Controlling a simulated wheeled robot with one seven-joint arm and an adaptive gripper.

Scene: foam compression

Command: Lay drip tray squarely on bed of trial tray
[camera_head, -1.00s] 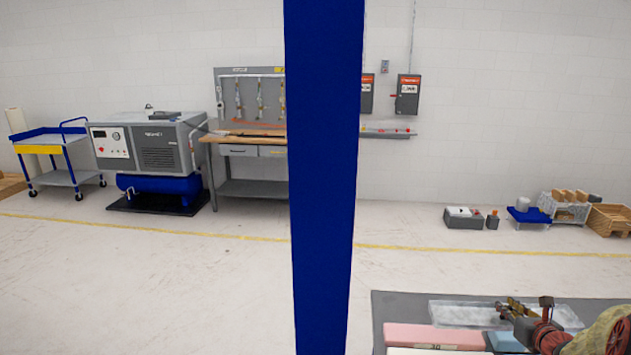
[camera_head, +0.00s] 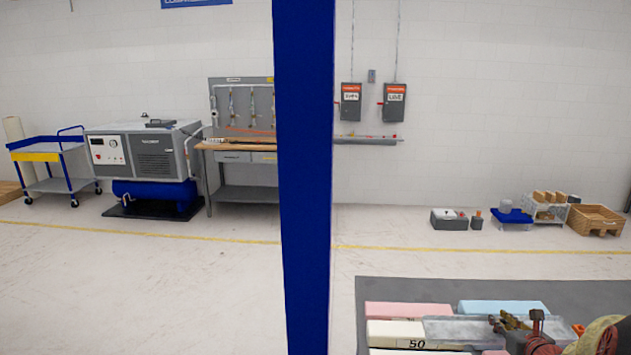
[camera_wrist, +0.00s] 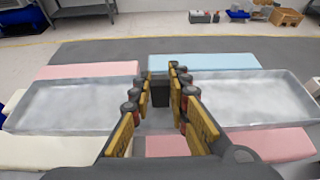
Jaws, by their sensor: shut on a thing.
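The drip tray is a shallow, pale grey, see-through tray. In the head view its left part (camera_head: 455,330) shows at the lower right. In the wrist view it spreads to the left (camera_wrist: 70,103) and right (camera_wrist: 255,100) of my gripper (camera_wrist: 158,92), which hides its middle. My gripper is shut on a dark piece at the tray's middle. It also shows in the head view (camera_head: 517,335), partly cut off. The tray is over pink, white and blue foam blocks; I cannot tell whether it touches them. I cannot pick out the trial tray for certain.
A white block marked 50 (camera_head: 395,333), a pink block (camera_head: 405,309) and a light blue block (camera_head: 505,306) lie on a dark grey surface (camera_head: 440,287). A blue post (camera_head: 304,180) blocks the middle of the head view. Open floor lies beyond the grey surface.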

